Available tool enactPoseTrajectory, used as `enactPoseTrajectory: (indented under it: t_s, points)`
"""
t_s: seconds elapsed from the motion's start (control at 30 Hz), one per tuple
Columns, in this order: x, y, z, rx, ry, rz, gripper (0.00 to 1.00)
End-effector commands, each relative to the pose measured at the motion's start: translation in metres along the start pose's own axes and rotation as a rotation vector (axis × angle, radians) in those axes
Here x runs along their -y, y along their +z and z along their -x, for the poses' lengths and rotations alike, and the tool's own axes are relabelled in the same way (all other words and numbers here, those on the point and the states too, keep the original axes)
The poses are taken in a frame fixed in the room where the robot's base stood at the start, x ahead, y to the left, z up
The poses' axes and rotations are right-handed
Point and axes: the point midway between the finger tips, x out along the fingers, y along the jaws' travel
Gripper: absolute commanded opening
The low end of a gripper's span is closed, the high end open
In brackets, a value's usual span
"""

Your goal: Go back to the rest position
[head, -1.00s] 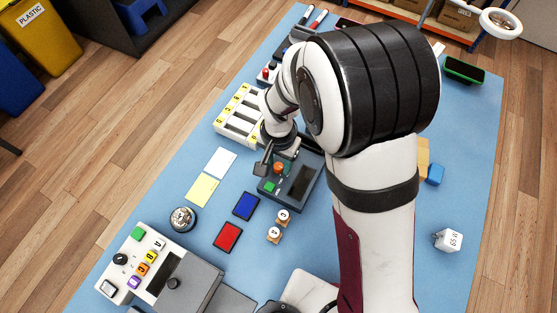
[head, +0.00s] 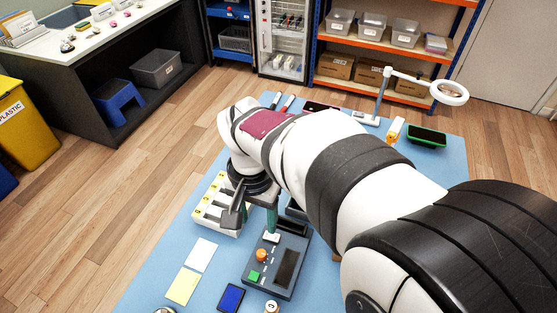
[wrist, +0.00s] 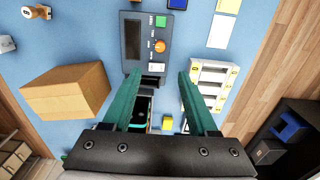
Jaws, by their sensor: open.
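My gripper (wrist: 159,75) is open, its two green fingers wide apart with nothing held between the tips. In the head view my gripper (head: 269,226) hangs near the far end of the dark grey test device (head: 286,267), partly hidden by my arm. The wrist view shows the device (wrist: 145,45), with its orange knob and green button, just beyond the fingertips. A small dark object with a green edge (wrist: 143,108) shows between the fingers, lower down and partly covered.
A white slotted rack (head: 212,205) stands left of my gripper. A cardboard box (wrist: 65,92) sits left of the fingers in the wrist view. White and yellow cards (head: 191,272) and a blue pad (head: 231,298) lie nearby. A magnifier lamp (head: 449,92) stands at the far edge.

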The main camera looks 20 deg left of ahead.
Motion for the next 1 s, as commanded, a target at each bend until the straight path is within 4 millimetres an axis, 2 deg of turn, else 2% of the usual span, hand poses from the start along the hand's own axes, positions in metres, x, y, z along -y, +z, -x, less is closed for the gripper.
enactPoseTrajectory:
  t_s: [0.1,0.37,0.4,0.47,0.57,0.6,0.7,0.83,0.9,1.0]
  points:
    - [0.000,0.000,0.009,0.001,0.000,-0.001,0.59]
    - [-0.001,0.000,0.010,0.001,0.000,-0.002,0.59]
    - [-0.005,0.000,0.012,0.002,-0.001,-0.010,0.59]
    - [-0.028,-0.001,0.019,0.007,-0.009,-0.046,0.59]
    - [-0.103,0.013,0.038,0.028,-0.038,-0.172,0.59]
    - [-0.135,0.027,0.042,0.038,-0.053,-0.232,0.59]
    - [-0.191,0.074,0.043,0.053,-0.099,-0.364,0.59]
    - [-0.216,0.116,0.032,0.059,-0.140,-0.463,0.59]
    - [-0.220,0.125,0.029,0.059,-0.149,-0.481,0.59]
    - [-0.220,0.127,0.028,0.062,-0.151,-0.484,0.59]
